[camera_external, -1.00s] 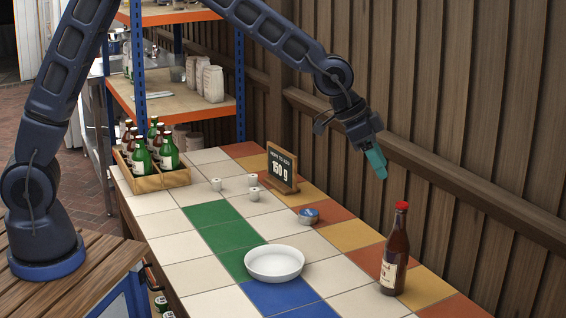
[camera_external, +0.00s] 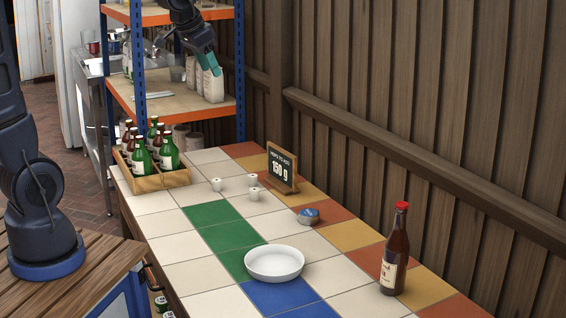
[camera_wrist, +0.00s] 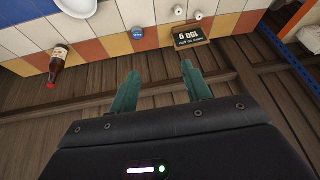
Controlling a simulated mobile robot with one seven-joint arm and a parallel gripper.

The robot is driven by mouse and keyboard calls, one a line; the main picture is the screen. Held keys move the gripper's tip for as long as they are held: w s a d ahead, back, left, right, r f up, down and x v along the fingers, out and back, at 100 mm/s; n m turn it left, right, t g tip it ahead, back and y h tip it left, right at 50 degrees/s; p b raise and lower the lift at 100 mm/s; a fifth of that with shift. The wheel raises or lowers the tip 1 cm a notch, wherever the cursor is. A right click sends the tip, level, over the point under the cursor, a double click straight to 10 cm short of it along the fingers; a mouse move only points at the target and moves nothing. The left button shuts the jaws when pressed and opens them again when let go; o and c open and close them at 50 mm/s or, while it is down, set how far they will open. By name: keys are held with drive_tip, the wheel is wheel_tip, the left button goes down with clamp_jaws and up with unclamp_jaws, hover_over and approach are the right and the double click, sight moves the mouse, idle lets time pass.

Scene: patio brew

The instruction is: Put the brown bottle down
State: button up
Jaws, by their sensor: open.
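The brown bottle (camera_external: 396,252) with a red cap and pale label stands upright on the tiled table, at its right side near the wooden wall. It also shows at the left of the wrist view (camera_wrist: 58,62). My gripper (camera_external: 211,64) is high in front of the shelf, at the back left, far from the bottle and touching nothing on the table. In the wrist view its two green fingers (camera_wrist: 158,82) are apart with nothing between them.
A white dish (camera_external: 274,263) is left of the bottle. A small blue-topped tin (camera_external: 308,216), a chalkboard sign (camera_external: 282,169) and white cups (camera_external: 254,193) stand farther back. A wooden crate (camera_external: 160,181) holds several bottles. A shelf (camera_external: 190,100) rises behind. Tiles around the bottle are clear.

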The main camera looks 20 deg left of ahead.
drive_tip(key=s+a+n+y, duration=0.1)
drive_tip(key=s+a+n, duration=0.1)
drive_tip(key=s+a, duration=0.3)
drive_tip(key=s+a+f+n, duration=0.1)
drive_tip(key=s+a+n, duration=0.2)
drive_tip(key=a, duration=1)
drive_tip(key=s+a+n+y, duration=0.1)
drive_tip(key=s+a+n, duration=0.1)
drive_tip(key=s+a, duration=0.6)
drive_tip(key=shift+s+a+f+n+y, duration=0.15)
drive_tip(key=shift+s+a+n+y, duration=0.2)
drive_tip(key=shift+a, duration=0.3)
